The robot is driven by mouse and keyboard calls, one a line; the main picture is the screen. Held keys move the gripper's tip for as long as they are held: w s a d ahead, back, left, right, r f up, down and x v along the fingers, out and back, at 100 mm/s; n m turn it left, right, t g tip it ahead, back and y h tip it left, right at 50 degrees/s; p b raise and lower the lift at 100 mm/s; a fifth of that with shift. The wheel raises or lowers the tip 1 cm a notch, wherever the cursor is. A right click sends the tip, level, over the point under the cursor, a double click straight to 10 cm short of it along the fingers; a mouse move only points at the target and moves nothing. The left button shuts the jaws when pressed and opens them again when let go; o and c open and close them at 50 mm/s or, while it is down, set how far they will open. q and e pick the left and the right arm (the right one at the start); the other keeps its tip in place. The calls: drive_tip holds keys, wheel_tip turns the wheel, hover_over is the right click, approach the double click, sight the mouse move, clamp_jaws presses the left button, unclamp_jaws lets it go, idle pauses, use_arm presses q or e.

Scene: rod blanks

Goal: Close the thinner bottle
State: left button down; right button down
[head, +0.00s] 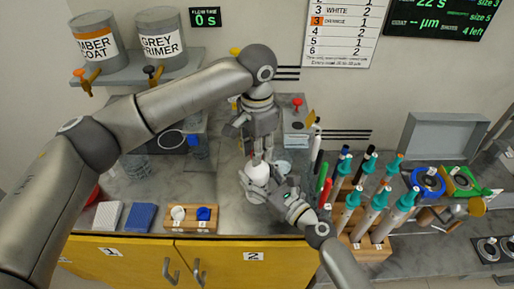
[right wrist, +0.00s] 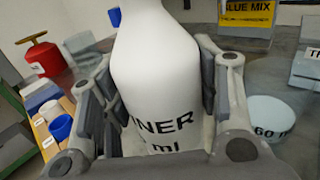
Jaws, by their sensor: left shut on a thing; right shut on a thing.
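The thinner bottle (head: 257,178) is white and stands upright on the bench in the middle of the head view. In the right wrist view the bottle (right wrist: 165,90) fills the middle, with part of its label readable and its top cut off by the frame. My right gripper (head: 268,190) is shut around the bottle's body, and its fingers (right wrist: 160,105) flank it on both sides. My left gripper (head: 259,157) points down right above the bottle and is shut on a small white piece at the bottle's top. The fingers mostly hide this piece; I cannot tell whether it is seated.
A wooden block (head: 190,227) with a white piece (head: 178,213) and a blue piece (head: 204,213) stands left of the bottle. Several teal-topped tubes and markers crowd the rack (head: 366,246) on the right. A pale round dish (right wrist: 273,117) stands close beside my right gripper.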

use_arm(q)
drive_tip(key=m, duration=0.4)
drive_tip(key=shift+m, duration=0.4)
drive_tip(key=c, duration=1.2)
unclamp_jaws()
drive_tip(key=shift+r, duration=2.25)
drive_tip(key=shift+c, duration=0.2)
drive_tip(key=n, duration=0.1)
drive_tip(key=r+n, duration=0.1)
drive_tip(key=n, duration=0.1)
drive_tip(key=shift+r, duration=0.25)
wheel_tip(320, 180, up, 2)
drive_tip(key=n, duration=0.4)
